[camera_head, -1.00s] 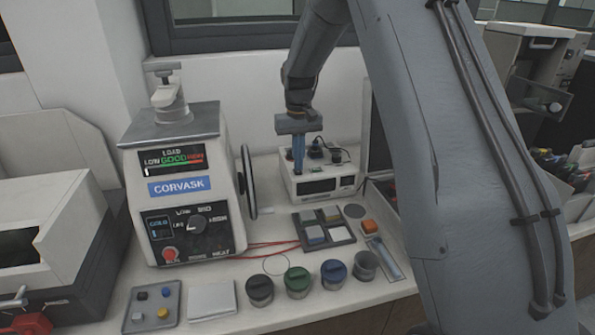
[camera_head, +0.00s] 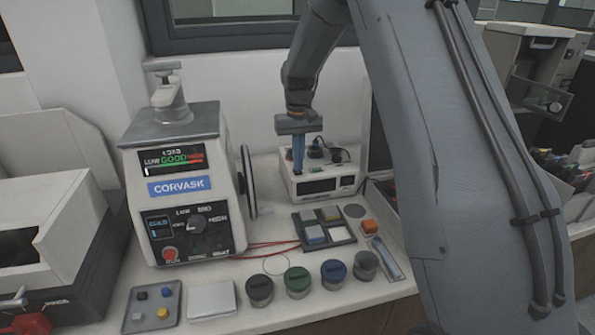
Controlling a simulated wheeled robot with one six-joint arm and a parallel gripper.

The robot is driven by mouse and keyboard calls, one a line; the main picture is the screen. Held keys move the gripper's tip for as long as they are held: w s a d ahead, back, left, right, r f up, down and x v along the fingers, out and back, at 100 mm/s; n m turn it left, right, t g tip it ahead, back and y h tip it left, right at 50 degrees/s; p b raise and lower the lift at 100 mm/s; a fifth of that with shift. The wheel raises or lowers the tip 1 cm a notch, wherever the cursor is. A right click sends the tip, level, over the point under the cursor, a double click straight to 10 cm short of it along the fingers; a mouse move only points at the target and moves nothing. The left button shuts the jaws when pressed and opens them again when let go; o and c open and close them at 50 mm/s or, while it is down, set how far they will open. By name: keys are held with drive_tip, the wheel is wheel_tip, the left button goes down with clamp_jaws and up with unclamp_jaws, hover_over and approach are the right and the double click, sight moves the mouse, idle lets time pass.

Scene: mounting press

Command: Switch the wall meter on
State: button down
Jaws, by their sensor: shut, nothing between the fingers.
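The wall meter looks to be the small white box (camera_head: 341,183) with dark display windows on the bench, behind the sample tray; its displays look dark. Black plugs or knobs (camera_head: 336,155) and a cable sit on its top. My gripper (camera_head: 298,172) points down with its blue fingers together and empty, at the left part of the box's top. The fingertips are at or just above that top; I cannot tell whether they touch. Any switch under the fingertips is hidden.
The CORVASK press (camera_head: 180,190) stands left of the box, with a round dark disc (camera_head: 248,182) on its side. My arm covers the right of the bench.

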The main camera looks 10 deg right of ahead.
drive_tip(key=shift+f, duration=0.7)
idle(0.3)
drive_tip(key=shift+r, duration=0.15)
wheel_tip(320, 180, up, 7)
drive_tip(key=p, duration=0.3)
idle(0.6)
drive_tip(key=shift+t, duration=0.7)
drive_tip(key=s+f+b, duration=0.1)
drive_tip(key=s+f, duration=0.1)
drive_tip(key=s, duration=0.8)
drive_tip(key=s+f+b, duration=0.2)
drive_tip(key=s+f, duration=0.1)
drive_tip(key=s, duration=0.7)
drive_tip(key=s+f+b, duration=0.2)
drive_tip(key=s, duration=0.9)
drive_tip(key=shift+f, duration=0.15)
